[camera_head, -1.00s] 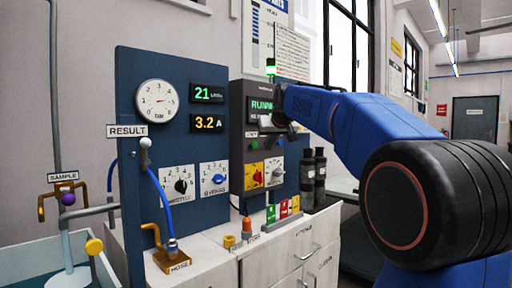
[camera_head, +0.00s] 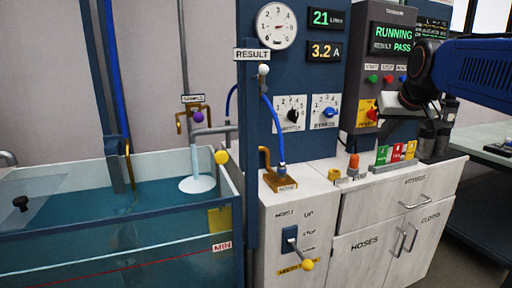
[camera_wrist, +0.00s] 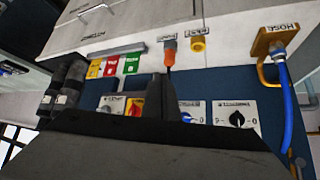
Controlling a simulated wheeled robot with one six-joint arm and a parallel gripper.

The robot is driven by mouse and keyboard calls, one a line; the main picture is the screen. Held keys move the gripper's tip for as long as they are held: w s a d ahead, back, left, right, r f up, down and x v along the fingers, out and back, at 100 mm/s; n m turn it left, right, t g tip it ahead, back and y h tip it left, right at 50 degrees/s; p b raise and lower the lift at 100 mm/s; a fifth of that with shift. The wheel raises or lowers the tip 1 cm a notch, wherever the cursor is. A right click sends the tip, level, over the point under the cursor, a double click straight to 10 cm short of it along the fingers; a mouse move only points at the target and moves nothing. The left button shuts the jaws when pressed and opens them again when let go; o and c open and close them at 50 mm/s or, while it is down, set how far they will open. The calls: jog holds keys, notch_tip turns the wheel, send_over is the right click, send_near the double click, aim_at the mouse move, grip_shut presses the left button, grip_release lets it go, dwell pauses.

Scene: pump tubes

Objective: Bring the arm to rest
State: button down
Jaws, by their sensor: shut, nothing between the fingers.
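My gripper (camera_head: 385,137) hangs from my blue and black arm at the right of the head view, in front of the grey control box (camera_head: 392,45). It is shut and empty. The control box reads RUNNING and RESULT PASS. In the wrist view my gripper (camera_wrist: 150,92) partly covers the panel with the red and yellow switch (camera_wrist: 134,106). The gripper appears apart from the panel and the counter, though its exact gap to the switch is hard to tell.
A counter (camera_head: 310,185) carries an orange-topped fitting (camera_head: 353,163), coloured tags (camera_head: 396,152), dark bottles (camera_head: 428,143) and a hose on its holder (camera_head: 280,182). A water tank (camera_head: 222,228) stands at left. A yellow-knobbed lever (camera_head: 307,264) sticks out of the cabinet front.

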jog(key=s+a+f+g, duration=0.1)
jog(key=s+a+f, duration=0.2)
jog(key=s+f, duration=1.1)
jog(key=s+a+f+n+g, duration=0.1)
jog(key=s+a+f, duration=0.3)
jog(key=s+f, duration=1)
jog(key=shift+g+y, duration=0.4)
jog(key=shift+g, duration=0.4)
jog(key=shift+r, duration=0.1)
